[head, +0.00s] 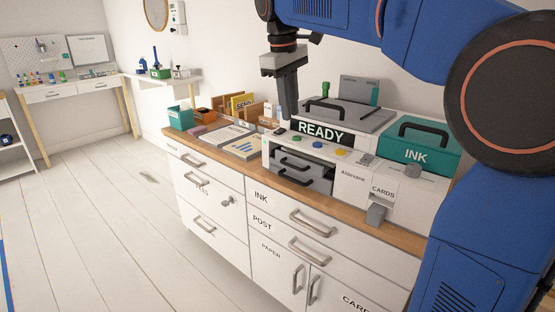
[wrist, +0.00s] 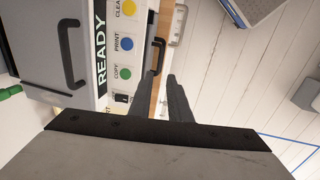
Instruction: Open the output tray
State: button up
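The white printer (head: 352,176) stands on the wooden-topped cabinet, with a READY display and green, blue and yellow buttons. In its front opening are dark grey trays (head: 318,185) with two dark bar handles (head: 292,167), one above the other; they look pushed in. I cannot tell which is the output tray. My gripper (head: 289,116) points down above the printer's left front, apart from the handles. In the wrist view my gripper (wrist: 161,78) shows two dark fingers with a narrow gap and nothing held. A dark handle (wrist: 157,55) shows just beyond the fingertips.
A grey lid (head: 335,114) with a dark handle tops the printer, beside a green INK box (head: 415,150). A CARDS unit (head: 385,190) is at the right. Papers (head: 227,136) and holders lie left. Cabinet drawer handles (head: 310,222) stick out below. The floor at left is clear.

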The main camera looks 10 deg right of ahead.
aim_at(294, 168)
jog(key=f, duration=0.5)
jog(key=w+d+f, duration=0.1)
jog(key=f, duration=0.5)
jog(key=d+f, duration=0.1)
jog(key=f, duration=0.5)
jog(key=shift+w+d, duration=0.25)
jog(key=shift+w, duration=0.15)
grip_shut()
